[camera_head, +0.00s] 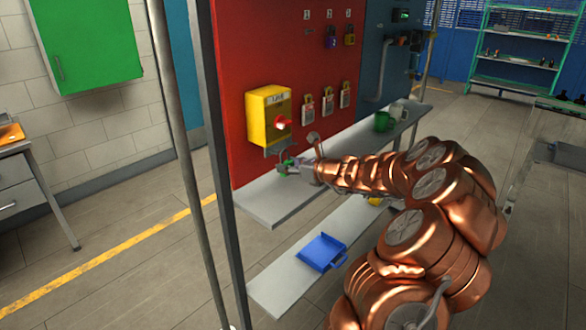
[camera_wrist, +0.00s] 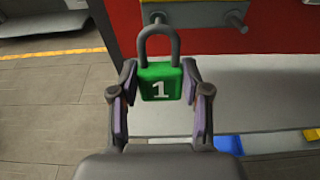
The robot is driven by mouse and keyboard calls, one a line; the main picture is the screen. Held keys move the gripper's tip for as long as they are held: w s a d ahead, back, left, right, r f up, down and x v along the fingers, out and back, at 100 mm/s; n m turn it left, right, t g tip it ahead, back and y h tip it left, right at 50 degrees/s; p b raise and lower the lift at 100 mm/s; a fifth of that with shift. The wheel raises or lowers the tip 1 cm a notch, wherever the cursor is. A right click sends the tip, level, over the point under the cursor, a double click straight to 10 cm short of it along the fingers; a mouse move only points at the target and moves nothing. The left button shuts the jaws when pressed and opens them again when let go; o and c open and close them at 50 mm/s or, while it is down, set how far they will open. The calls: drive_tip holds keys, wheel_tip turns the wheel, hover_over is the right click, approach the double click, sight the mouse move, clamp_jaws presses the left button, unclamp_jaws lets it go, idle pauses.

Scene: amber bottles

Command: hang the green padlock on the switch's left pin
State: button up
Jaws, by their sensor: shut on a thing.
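The yellow switch box (camera_head: 269,118) with a red knob (camera_head: 281,123) is mounted on the red board. My gripper (camera_head: 290,164) is just below it, shut on the green padlock (camera_wrist: 160,84). The padlock is upright, marked 1, between both fingertips, with its grey shackle (camera_wrist: 143,45) upward. The right pin (camera_wrist: 237,20) is bare, to the right of the shackle.
A grey shelf (camera_head: 262,207) runs below the board, with a green mug (camera_head: 382,122) farther along. A blue tray (camera_head: 321,252) lies on the lower shelf. Tagged locks (camera_head: 309,109) hang right of the switch. A blue padlock (camera_head: 331,41) and a yellow padlock (camera_head: 349,38) hang higher.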

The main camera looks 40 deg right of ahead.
drive_tip(key=shift+b+x, duration=0.3)
drive_tip(key=shift+x, duration=2.2)
drive_tip(key=o, duration=1.4)
drive_tip(key=shift+s, duration=0.1)
drive_tip(key=v, duration=1.1)
drive_tip(key=shift+s, duration=0.4)
drive_tip(key=shift+r, duration=0.1)
